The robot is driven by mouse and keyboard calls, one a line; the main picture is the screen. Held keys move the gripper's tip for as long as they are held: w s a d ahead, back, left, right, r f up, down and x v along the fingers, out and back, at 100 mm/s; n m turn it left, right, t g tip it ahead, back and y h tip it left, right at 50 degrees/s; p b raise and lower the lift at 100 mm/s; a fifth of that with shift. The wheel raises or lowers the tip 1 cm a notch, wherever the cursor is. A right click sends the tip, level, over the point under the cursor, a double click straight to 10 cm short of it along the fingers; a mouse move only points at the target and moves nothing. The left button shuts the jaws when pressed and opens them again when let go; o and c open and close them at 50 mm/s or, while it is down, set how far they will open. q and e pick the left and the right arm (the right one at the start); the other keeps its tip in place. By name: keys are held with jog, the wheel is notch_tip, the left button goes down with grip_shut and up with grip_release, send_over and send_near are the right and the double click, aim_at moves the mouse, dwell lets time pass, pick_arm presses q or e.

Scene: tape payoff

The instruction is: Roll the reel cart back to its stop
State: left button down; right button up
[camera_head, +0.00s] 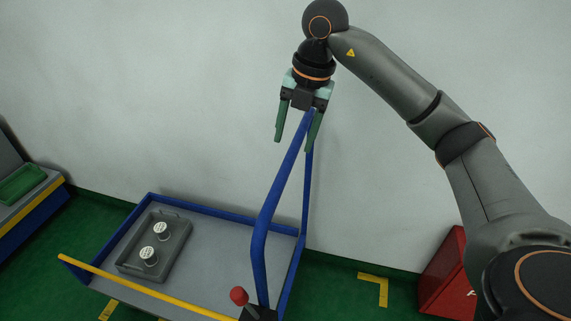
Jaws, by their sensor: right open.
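The reel cart has a grey deck (205,268) with a blue rim and a blue tube handle (272,210) rising at its right end. A grey tray (175,260) on the deck holds two white-topped reels (149,256). My right gripper (297,140) is open at the far upper end of the handle. One green finger is left of the tube and the other is at its right, partly behind it; I cannot tell whether they touch it. My left gripper is not in view. I cannot make out a stop for the cart.
A yellow bar (150,288) runs along the cart's near side, by a red knob (239,295). Yellow corner marks (374,288) lie on the green floor. A red box (444,272) stands at right. A bench with a green tray (22,184) is at left. A pale wall is behind.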

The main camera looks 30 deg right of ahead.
aim_at(286, 167)
jog(key=f, duration=0.2)
jog(key=w+f, duration=0.1)
jog(key=f, duration=0.2)
jog(key=a+f, duration=0.1)
jog(key=f, duration=0.2)
jog(key=shift+w+f, duration=0.1)
jog(key=shift+w, duration=0.05)
grip_shut()
dwell(1.1)
